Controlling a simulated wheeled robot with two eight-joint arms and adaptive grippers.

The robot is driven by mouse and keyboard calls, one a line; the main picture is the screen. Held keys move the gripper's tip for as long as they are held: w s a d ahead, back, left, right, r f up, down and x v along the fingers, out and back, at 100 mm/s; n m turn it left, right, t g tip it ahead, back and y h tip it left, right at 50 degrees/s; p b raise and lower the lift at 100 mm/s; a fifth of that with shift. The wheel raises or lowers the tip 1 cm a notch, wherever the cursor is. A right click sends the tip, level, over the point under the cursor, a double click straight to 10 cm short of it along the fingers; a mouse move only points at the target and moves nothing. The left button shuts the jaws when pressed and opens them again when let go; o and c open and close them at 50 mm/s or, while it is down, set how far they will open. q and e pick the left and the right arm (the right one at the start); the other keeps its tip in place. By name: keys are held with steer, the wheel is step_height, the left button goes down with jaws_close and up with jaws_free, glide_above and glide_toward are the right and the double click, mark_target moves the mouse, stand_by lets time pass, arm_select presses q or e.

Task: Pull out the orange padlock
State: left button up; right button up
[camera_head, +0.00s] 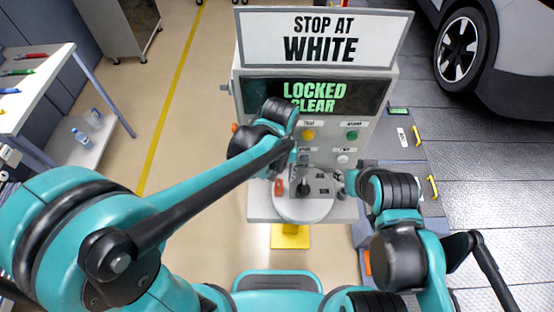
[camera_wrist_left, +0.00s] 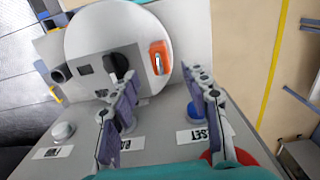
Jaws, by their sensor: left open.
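The orange padlock (camera_head: 279,187) sits at the left side of a round white plate (camera_head: 312,207) on the machine's lower panel. In the left wrist view, the padlock (camera_wrist_left: 160,57) is upright beside a black knob (camera_wrist_left: 118,65), with a light shackle strip across its middle. My left gripper (camera_wrist_left: 160,82) is open, its two purple-padded fingers apart and empty. The padlock shows beyond the gap between the fingertips, not touching them as far as I can see. In the head view my left arm partly covers the panel. My right gripper (camera_head: 347,181) is near the panel's right edge, its fingers unclear.
The panel has a blue button (camera_wrist_left: 197,112), a white button (camera_wrist_left: 63,130) and a red one (camera_wrist_left: 217,157). A screen (camera_head: 314,95) reads "LOCKED CLEAR" below a "STOP AT WHITE" sign (camera_head: 322,38). A work table (camera_head: 45,88) stands left; a car (camera_head: 500,40) stands right.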

mark_target(279, 184)
arm_select(q)
step_height(279, 184, down, 6)
steer(key=shift+b, duration=0.7)
steer(key=shift+s+f, duration=0.1)
steer(key=shift+f, duration=0.1)
jaws_close()
steer(key=c, duration=0.8)
jaws_free()
steer(key=shift+c, duration=1.2)
steer(key=shift+r, duration=0.45)
